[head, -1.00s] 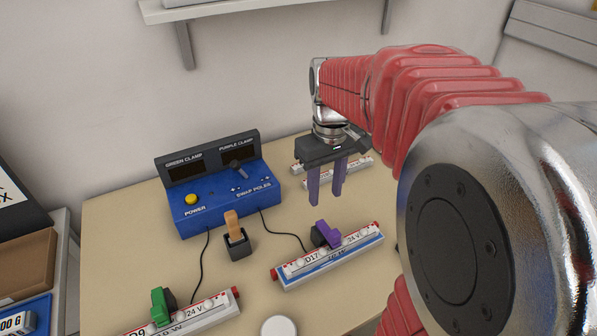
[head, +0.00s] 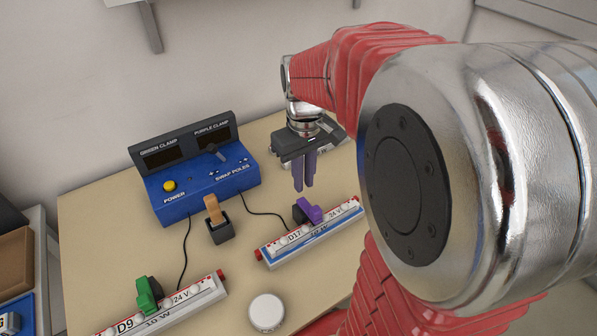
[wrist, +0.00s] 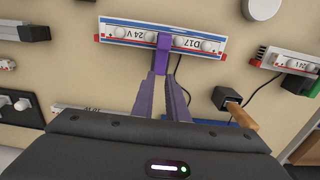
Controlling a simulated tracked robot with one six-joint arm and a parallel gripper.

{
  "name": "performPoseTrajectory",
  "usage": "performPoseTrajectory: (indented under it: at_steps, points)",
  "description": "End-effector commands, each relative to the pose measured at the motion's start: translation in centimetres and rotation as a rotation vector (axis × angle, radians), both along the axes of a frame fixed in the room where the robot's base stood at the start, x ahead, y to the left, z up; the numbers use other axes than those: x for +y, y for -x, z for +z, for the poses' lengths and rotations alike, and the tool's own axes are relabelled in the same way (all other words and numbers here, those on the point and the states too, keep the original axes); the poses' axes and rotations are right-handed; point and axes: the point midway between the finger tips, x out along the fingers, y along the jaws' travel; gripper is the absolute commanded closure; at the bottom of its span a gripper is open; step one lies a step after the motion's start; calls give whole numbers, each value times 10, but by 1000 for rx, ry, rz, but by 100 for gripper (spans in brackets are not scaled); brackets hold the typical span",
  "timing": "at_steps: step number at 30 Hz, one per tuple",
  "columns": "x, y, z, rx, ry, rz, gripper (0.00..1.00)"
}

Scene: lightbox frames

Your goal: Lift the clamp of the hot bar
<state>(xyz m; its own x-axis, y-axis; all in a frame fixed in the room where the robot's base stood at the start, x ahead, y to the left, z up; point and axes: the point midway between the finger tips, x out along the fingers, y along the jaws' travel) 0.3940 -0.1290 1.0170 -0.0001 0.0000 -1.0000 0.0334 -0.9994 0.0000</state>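The purple clamp (head: 309,214) is on the white and blue bar labelled D17, 24 V (head: 275,250). It also shows in the wrist view (wrist: 163,42), straight ahead of my fingertips. The green clamp (head: 148,294) is on the bar labelled D9, 24 V (head: 208,292) at the front left. My gripper (head: 304,189) has purple fingers pointing down, above and just behind the purple clamp. A narrow gap shows between the fingers in the wrist view, with nothing held there. The blue box (head: 205,193) has GREEN CLAMP and PURPLE CLAMP displays, both dark. I cannot tell which bar is hot.
A yellow POWER button (head: 169,186) and a dark lever (head: 216,151) are on the box. A black holder (head: 221,232) with a wooden-handled tool stands in front. A white round lid (head: 266,312) lies near the front. Black cables cross the table.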

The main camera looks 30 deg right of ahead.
Motion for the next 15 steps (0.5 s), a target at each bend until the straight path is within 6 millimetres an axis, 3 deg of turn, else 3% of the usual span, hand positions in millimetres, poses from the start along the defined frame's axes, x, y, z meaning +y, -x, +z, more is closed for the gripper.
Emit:
performPoseTrajectory:
  at_steps: [5, 15]
  points:
    - [0, 0, 0, 0, 0, 0, 100]
    - [0, 0, 0, 0, 0, 0, 100]
